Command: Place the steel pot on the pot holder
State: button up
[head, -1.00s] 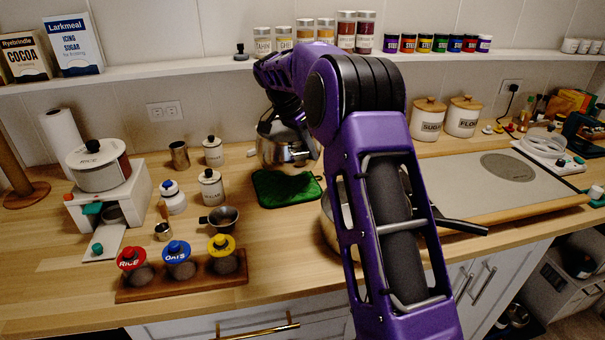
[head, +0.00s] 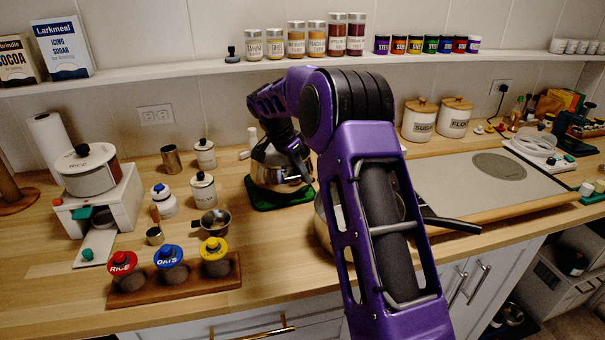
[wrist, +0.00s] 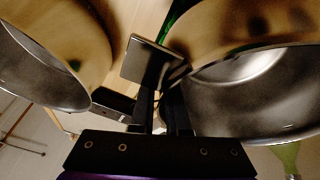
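The steel pot (head: 272,168) is upright over the green pot holder (head: 268,204), which shows as a strip around and in front of its base. I cannot tell whether the base touches it or hangs slightly above. My gripper (head: 298,150) is at the pot's right side, largely hidden by my arm. In the wrist view, the pot's shiny wall and open rim (wrist: 255,95) fill the right side, and my gripper's dark fingers (wrist: 160,95) are close together at its edge, apparently on its handle. The exact contact is dark and hard to see.
Another steel pan (head: 322,222) with a black handle stands behind my arm; a round metal vessel also shows at left in the wrist view (wrist: 35,65). Left are canisters, a small saucepan (head: 214,222) and a jar rack (head: 180,290).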

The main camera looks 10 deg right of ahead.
jog(key=o, duration=0.3)
jog(key=shift+r, duration=0.1)
jog(key=p+v, duration=0.1)
jog(key=v, duration=1.1)
jog(key=shift+r, duration=0.2)
